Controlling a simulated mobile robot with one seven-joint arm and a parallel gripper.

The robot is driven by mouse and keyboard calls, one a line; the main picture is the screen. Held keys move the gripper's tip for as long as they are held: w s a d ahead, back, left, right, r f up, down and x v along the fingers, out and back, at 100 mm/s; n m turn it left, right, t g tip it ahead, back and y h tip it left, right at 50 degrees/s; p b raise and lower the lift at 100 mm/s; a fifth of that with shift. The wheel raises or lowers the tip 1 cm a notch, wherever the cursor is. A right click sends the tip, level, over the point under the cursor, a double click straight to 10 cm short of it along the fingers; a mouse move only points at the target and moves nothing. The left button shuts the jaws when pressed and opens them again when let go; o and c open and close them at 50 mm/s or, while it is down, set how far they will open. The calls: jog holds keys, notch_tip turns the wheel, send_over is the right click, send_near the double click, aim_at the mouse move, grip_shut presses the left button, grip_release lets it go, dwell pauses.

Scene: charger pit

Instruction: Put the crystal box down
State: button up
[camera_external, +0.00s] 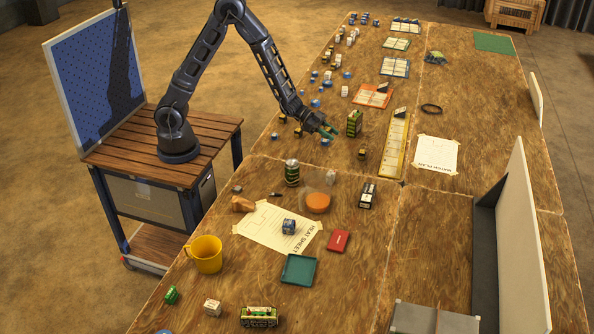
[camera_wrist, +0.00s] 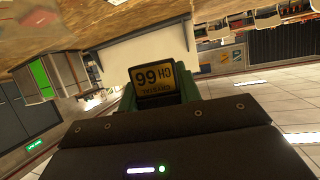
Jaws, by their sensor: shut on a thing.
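In the external view my gripper (camera_external: 328,132) is low over the long wooden table, just left of a green-and-black upright box (camera_external: 354,123). The held box is too small there to make out. I cannot tell whether it touches the table.
Several small blocks and blue pieces lie around and behind my gripper. A yellow-framed strip (camera_external: 397,146) and a small dark-and-yellow box (camera_external: 362,154) lie to the right. Nearer are a striped can (camera_external: 292,173), an orange-filled bowl (camera_external: 316,201) and a yellow mug (camera_external: 205,254).

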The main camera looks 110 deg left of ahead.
jog(key=w+d, duration=0.2)
jog(key=d, duration=0.5)
jog(key=w+d+h, duration=0.1)
jog(key=w+d, duration=0.1)
jog(key=d, duration=0.6)
jog(key=shift+w+d+r+m, duration=0.2)
jog(key=shift+w+r+m, duration=0.1)
jog(key=shift+m, duration=0.1)
jog(key=s+a+n+y, duration=0.1)
jog(key=s+a, duration=0.3)
jog(key=a, duration=0.5)
jog(key=s+a+f, duration=0.1)
jog(key=s+a, duration=0.3)
jog(key=a, duration=0.5)
jog(key=s+a+n+y, duration=0.1)
jog(key=s+a, duration=0.3)
jog(key=a, duration=0.6)
jog(key=s+a+n+y, duration=0.1)
jog(key=s+a, duration=0.7)
jog(key=s, duration=0.4)
jog(key=s+a+f+n+y, duration=0.1)
jog(key=s+a, duration=0.8)
jog(key=s, duration=0.4)
jog(key=shift+s+a+y, duration=0.2)
jog(key=shift+s+y, duration=0.1)
